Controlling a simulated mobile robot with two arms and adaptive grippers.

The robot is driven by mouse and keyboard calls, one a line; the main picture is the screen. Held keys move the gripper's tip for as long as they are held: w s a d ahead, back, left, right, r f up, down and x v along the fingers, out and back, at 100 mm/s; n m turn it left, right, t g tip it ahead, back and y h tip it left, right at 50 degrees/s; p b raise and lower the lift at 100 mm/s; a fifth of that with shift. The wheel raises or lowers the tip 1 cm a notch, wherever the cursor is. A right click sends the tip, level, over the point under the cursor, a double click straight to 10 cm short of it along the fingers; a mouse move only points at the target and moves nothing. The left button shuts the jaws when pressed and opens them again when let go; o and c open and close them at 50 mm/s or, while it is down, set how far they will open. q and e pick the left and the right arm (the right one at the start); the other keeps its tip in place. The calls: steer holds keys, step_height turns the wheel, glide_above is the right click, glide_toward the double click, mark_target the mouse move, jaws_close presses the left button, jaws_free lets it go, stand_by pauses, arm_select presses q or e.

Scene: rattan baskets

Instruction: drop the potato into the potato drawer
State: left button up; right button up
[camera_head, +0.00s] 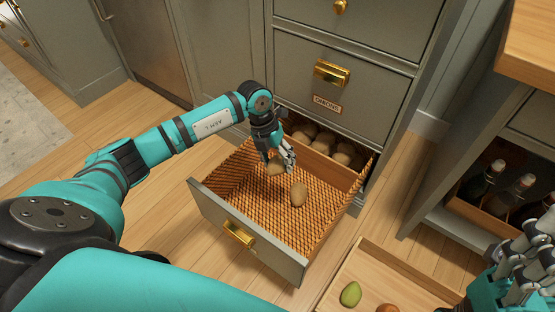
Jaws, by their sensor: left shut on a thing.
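The rattan-lined drawer (237,190) is pulled open at the bottom of the grey cabinet. My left gripper (283,165) is inside the drawer's outline, pointing down, shut on a brown potato (275,168). I cannot tell whether this potato touches the lining. Another potato (299,194) lies loose on the woven bottom, just right of and in front of the gripper. Several more potatoes (343,157) sit at the back behind a low wooden divider. My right gripper (525,250) is at the right edge, partly cut off, and its jaws are unclear.
A closed drawer labelled ONIONS (327,104) is directly above. A wooden tray (360,268) at the bottom holds a green fruit (350,294) and a reddish-brown item (387,308). A shelf with bottles (487,178) stands at right. Wooden floor (160,215) is clear at left.

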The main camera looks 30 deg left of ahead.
arm_select(q)
steer(key=shift+f, duration=0.1)
steer(key=o, duration=1.3)
steer(key=v, duration=1.2)
